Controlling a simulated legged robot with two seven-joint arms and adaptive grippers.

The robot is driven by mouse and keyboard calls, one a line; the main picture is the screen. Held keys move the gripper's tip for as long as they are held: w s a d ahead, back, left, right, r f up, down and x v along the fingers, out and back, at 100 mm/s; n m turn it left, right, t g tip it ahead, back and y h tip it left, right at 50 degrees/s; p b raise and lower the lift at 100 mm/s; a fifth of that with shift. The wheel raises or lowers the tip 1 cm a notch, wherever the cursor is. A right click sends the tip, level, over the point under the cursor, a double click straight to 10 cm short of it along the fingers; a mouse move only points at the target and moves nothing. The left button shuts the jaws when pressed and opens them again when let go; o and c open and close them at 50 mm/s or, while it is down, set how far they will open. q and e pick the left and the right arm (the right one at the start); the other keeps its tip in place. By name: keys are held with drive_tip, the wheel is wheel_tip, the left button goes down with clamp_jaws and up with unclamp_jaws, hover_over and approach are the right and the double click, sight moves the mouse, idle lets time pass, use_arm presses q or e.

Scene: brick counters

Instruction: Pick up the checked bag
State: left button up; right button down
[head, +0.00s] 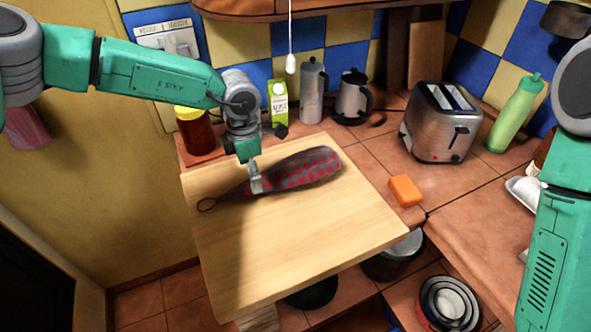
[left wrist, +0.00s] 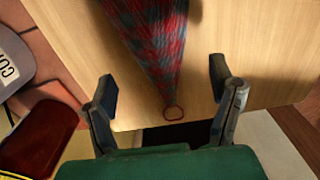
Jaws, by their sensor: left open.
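The checked bag (head: 300,169), red and blue-grey, lies on a light wooden board (head: 285,240) on the counter. Its narrow end with a small loop points left in the head view. My left gripper (head: 257,184) is over the narrow part of the bag. In the left wrist view the bag (left wrist: 152,40) tapers down to its red loop, which lies between the two spread fingers of my left gripper (left wrist: 165,95). The fingers are open and hold nothing; I cannot tell their exact height above the bag. My right gripper is outside the views; only my right arm shows.
A dark red jar (head: 196,132), a green carton (head: 279,103), a metal pot (head: 312,92) and a kettle (head: 352,98) stand behind the board. A toaster (head: 441,122), a green bottle (head: 514,114) and an orange sponge (head: 406,191) are to the right. The board's front is clear.

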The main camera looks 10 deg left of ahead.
use_arm(q)
drive_tip(key=shift+s+f, duration=0.15)
drive_tip(key=shift+f, duration=0.35)
drive_tip(key=f, duration=0.3)
drive_tip(key=f+p, duration=0.1)
drive_tip(key=shift+w+f, duration=0.2)
drive_tip(key=shift+w, duration=0.1)
drive_tip(key=shift+r, duration=0.1)
drive_tip(key=c, duration=1.3)
